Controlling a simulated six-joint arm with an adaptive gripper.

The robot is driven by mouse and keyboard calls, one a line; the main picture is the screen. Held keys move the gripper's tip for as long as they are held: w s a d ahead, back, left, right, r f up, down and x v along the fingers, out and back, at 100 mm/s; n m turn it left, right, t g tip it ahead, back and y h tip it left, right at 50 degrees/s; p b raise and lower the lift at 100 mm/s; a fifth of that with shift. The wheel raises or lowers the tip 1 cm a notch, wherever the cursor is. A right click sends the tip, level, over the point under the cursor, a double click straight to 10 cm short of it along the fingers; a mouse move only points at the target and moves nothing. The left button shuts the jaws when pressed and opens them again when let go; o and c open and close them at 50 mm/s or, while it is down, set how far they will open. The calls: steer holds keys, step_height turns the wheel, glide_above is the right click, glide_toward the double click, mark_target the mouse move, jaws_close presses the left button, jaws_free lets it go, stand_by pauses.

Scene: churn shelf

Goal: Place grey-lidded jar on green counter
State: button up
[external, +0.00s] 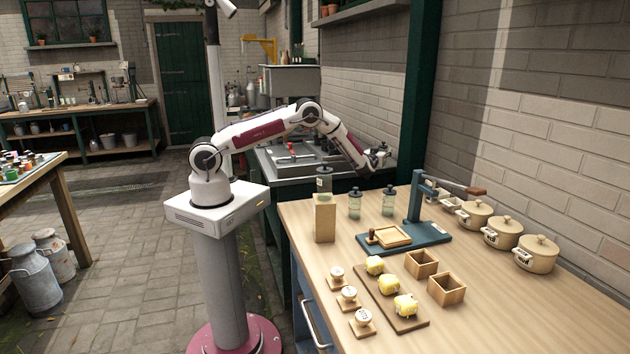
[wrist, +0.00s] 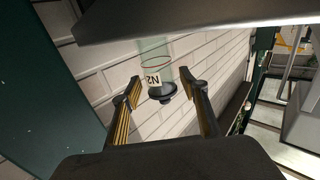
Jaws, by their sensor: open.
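In the wrist view a clear jar (wrist: 156,62) with a dark grey lid and a white label appears lid-down against a dark slab (wrist: 150,18). My gripper (wrist: 165,92) is open, with a finger on each side of the lid end and gaps to both. In the external view my gripper (external: 380,153) is beyond the wooden table, by the brick wall; the jar there is not clear. Another dark-lidded jar (external: 324,184) stands on a wooden block. Two more, a left jar (external: 355,204) and a right jar (external: 389,201), stand on the table. I cannot pick out the green counter.
A steel-topped unit (external: 285,172) with a dark green side stands behind the wooden table (external: 500,300). The table holds a blue press (external: 430,236), yellow blocks on a board (external: 389,281), open wooden boxes (external: 446,290) and lidded pots (external: 537,254). A green post (external: 420,90) rises near my gripper.

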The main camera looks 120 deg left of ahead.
steer(key=d, duration=1)
steer(key=shift+d, duration=0.15)
stand_by(0.7)
